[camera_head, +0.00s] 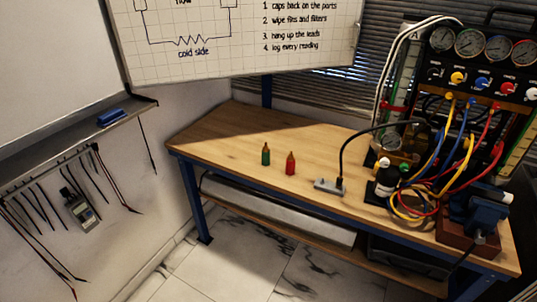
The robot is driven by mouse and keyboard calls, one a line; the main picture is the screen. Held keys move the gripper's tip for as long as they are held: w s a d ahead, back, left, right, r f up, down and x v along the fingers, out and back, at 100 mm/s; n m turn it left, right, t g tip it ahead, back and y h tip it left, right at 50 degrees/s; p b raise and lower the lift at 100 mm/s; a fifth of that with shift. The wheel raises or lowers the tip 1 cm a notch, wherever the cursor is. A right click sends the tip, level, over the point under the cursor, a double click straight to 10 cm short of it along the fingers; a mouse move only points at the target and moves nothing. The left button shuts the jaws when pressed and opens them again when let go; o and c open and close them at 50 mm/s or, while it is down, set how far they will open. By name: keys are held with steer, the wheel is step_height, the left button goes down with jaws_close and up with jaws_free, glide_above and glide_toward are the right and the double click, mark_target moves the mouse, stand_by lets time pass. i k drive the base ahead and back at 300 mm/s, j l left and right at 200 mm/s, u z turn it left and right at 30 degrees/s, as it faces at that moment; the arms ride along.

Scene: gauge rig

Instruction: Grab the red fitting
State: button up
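The red fitting (290,164) stands upright on the wooden bench (226,133). It is a small red body with a narrower brownish tip. A similar green fitting (266,154) stands upright a little to its left and farther back, apart from it. Nothing touches the red fitting. My gripper is not in view, so its state does not show.
A grey block with a black curved cable (328,186) lies right of the red fitting. The bench's left part is clear.

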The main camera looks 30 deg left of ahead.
mark_target(290, 160)
steer(key=i+j+z, duration=0.1)
steer(key=j, duration=0.25)
steer(key=i+j, duration=0.3)
steer(key=i+j+z, duration=0.15)
steer(key=j, duration=0.3)
steer(key=i+j, duration=0.15)
steer(key=j, duration=0.25)
steer(key=i+j+z, duration=0.15)
steer(key=j, duration=0.25)
steer(key=i+j, duration=0.2)
steer(key=j, duration=0.2)
steer(key=i+j+z, duration=0.15)
steer(key=j, duration=0.25)
